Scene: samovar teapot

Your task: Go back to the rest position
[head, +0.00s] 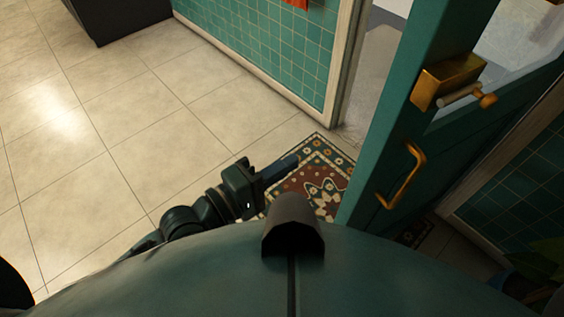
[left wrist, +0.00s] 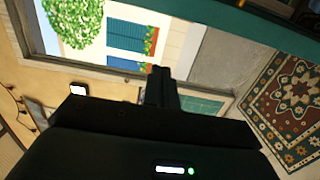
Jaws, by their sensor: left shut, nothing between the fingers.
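My left gripper (head: 284,168) reaches out in front of my body, above the patterned floor mat. It is shut and holds nothing. In the left wrist view its closed fingers (left wrist: 160,88) point toward the doorway. My right gripper does not show in either view. A green door (head: 385,150) stands open to the right of the left gripper, with a brass handle (head: 404,178) and a brass lock box (head: 447,80). The gripper is apart from the handle.
The patterned mat (head: 330,155) lies by the doorway and also shows in the left wrist view (left wrist: 290,105). A green tiled wall (head: 270,45) ends at the door frame (head: 347,55). A dark cabinet (head: 115,15) stands at the back left. The tiled floor (head: 120,120) on the left is clear.

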